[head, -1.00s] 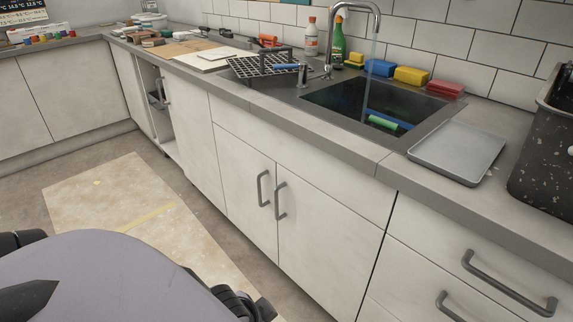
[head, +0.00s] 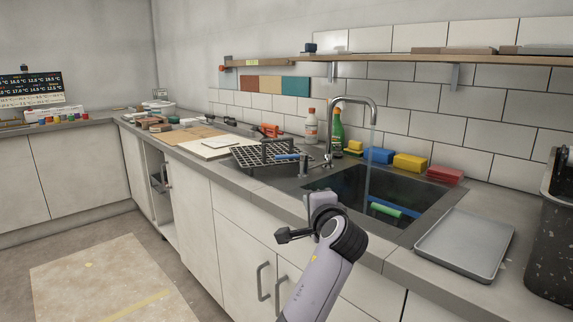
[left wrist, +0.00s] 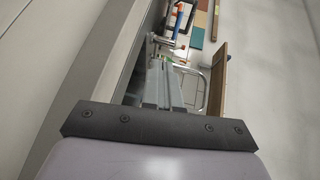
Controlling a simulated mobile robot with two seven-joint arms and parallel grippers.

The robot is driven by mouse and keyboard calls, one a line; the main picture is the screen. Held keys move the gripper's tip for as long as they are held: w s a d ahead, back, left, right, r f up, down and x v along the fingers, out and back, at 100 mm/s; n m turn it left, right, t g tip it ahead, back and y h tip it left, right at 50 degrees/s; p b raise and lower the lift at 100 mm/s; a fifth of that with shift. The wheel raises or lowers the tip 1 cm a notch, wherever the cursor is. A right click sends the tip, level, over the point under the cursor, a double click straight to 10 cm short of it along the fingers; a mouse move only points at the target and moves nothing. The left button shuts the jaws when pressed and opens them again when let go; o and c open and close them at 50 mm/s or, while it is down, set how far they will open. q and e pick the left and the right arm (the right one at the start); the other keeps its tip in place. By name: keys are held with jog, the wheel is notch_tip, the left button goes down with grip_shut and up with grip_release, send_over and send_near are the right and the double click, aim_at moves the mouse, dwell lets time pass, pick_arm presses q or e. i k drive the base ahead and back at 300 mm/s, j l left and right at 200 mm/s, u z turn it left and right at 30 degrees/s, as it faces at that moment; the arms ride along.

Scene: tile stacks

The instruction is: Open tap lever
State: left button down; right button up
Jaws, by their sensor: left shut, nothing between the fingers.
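The chrome tap (head: 329,140) stands behind the sink (head: 385,195), its spout curving right; a thin pale stream falls from it. Left of its base, a short metal post carries a blue-ended lever (head: 288,156) pointing left. My left gripper (head: 320,196) is in front of the sink's near left edge, below and apart from the lever. In the left wrist view its fingers (left wrist: 158,72) are shut and empty, pointing toward the post and the blue lever (left wrist: 180,18); the curved spout (left wrist: 200,90) is to their right. My right gripper is not in view.
A black rack (head: 265,157) sits left of the tap, under the lever. Bottles (head: 337,130) and coloured sponges (head: 410,163) line the wall behind the sink. A grey tray (head: 465,242) lies to the right. A wall shelf (head: 430,58) runs above.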

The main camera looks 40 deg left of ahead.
aim_at(303, 156)
jog(key=i+j, duration=0.15)
jog(key=j, duration=0.2)
jog(key=i+j, duration=0.15)
jog(key=j, duration=0.2)
jog(key=i+j, duration=0.15)
jog(key=j, duration=0.2)
jog(key=i+j, duration=0.15)
jog(key=j, duration=0.2)
